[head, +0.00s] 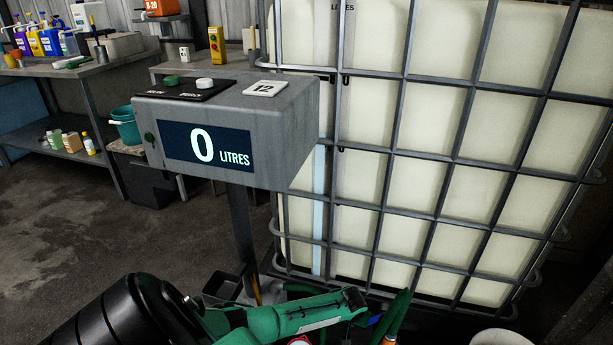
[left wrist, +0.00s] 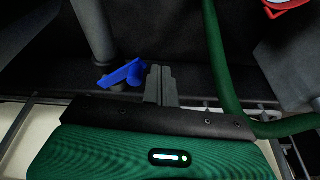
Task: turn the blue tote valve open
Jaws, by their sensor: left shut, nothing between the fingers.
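The blue tote valve handle (left wrist: 122,74) shows in the left wrist view, lying at a slant beside a grey pipe. A small blue part (head: 375,319), probably the same valve, peeks out low in the head view, mostly hidden by my green left arm. My left gripper (left wrist: 161,70) is shut and empty, its fingertips just right of the blue handle. I cannot tell whether they touch it. In the head view the left fingers are hidden behind or beyond the arm. My right gripper is in neither view.
The caged white tote (head: 430,175) fills the right side. A grey dispenser box (head: 290,125) reads 0 LITRES. A green hose (head: 400,308) runs near the valve and also shows in the left wrist view (left wrist: 218,60). A workbench (head: 75,70) stands back left; open floor lies before it.

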